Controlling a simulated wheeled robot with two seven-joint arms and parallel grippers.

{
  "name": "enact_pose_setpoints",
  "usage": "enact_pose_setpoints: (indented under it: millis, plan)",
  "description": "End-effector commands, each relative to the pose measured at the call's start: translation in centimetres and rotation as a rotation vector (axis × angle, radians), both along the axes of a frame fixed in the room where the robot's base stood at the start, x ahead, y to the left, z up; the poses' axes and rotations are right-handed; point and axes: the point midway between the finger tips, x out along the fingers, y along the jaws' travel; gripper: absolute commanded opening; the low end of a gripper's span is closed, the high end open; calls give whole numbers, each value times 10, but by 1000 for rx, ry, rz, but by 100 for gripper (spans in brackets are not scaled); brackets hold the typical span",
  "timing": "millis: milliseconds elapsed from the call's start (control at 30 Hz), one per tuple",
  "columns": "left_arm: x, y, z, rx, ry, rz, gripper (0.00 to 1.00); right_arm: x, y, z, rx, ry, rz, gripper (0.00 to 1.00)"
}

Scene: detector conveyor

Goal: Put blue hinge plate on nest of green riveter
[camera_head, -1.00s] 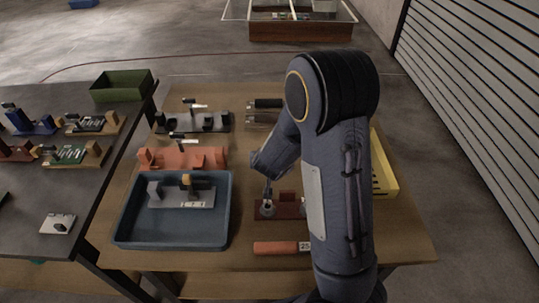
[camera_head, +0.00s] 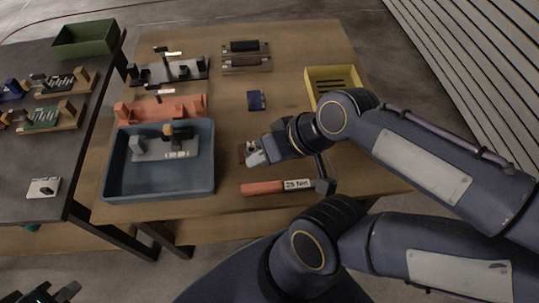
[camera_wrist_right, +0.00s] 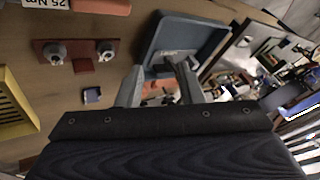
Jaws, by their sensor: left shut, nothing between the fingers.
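A small dark blue plate (camera_head: 256,100) lies flat on the wooden table, apparently the blue hinge plate. It also shows as a small bluish piece in the right wrist view (camera_wrist_right: 91,96). A fixture with a green base and tan end blocks (camera_head: 45,118) stands on the dark left table. I cannot tell for sure that it is the green riveter; its nest is too small to make out. My right gripper (camera_head: 253,153) is open and empty, nearer than the blue plate and right of the blue tray. My left gripper (camera_head: 52,294) is shut and empty at the bottom left.
A blue tray (camera_head: 112,165) holds a grey fixture. A red fixture (camera_wrist_right: 40,50) is mostly behind my right gripper in the head view. A red-handled wrench (camera_head: 262,188) lies at the front. A yellow bin (camera_head: 335,73) stands right, an orange fixture (camera_head: 190,104) behind the tray.

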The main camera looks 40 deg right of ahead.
Motion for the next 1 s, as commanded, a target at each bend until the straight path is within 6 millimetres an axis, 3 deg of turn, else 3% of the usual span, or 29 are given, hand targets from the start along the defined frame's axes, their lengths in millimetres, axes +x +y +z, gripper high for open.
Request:
enact_pose_setpoints:
  millis: [67,167,267,433,500,633,800,1000]
  plan:
    - [0,0,-1,0,0,0,0,-5,-1,-1,-15,7,-1,36]
    - [0,0,-5,0,0,0,0,10,3,0,17,-21,11,36]
    - [0,0,-12,0,0,0,0,52,8,5,84,-97,11,36]
    - [0,0,-28,0,0,0,0,157,-9,-7,127,-250,-115,36]
    - [0,0,-34,0,0,0,0,197,-27,-25,82,-285,-200,36]
    - [0,0,-44,0,0,0,0,251,-69,-77,-84,-292,-363,36]
    - [0,0,-53,0,0,0,0,276,-115,-139,-338,-224,-499,36]
    - [0,0,-57,0,0,0,0,278,-138,-169,-482,-169,-552,36]
